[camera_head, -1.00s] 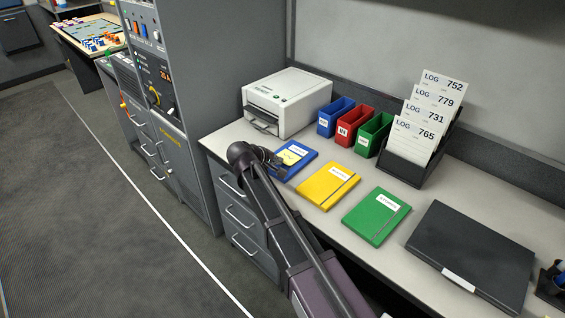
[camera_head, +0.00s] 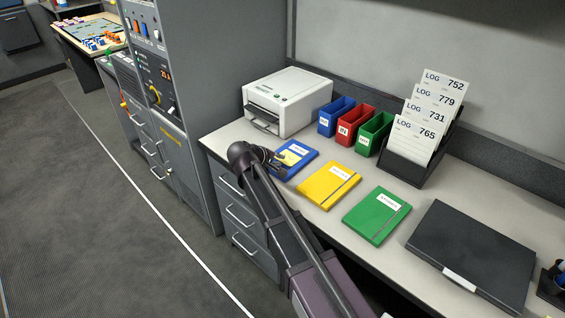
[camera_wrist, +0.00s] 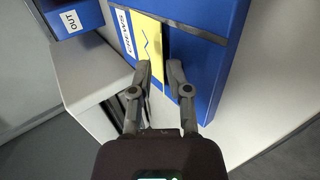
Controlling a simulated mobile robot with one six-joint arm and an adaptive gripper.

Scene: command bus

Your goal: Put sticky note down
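In the head view, part of the note (camera_head: 289,158) shows on the blue notebook (camera_head: 305,157), near the desk's left end. I cannot tell whether the fingers touch the note. In the head view, my gripper (camera_head: 278,160) is small and dark against the notebook.
A yellow notebook (camera_head: 325,187) and a green notebook (camera_head: 372,220) lie to the right. A white printer (camera_head: 290,92) and blue, red and green bins stand behind. A log-card rack (camera_head: 405,170) and black laptop (camera_head: 470,250) are farther right. Bare desk lies between the notebooks.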

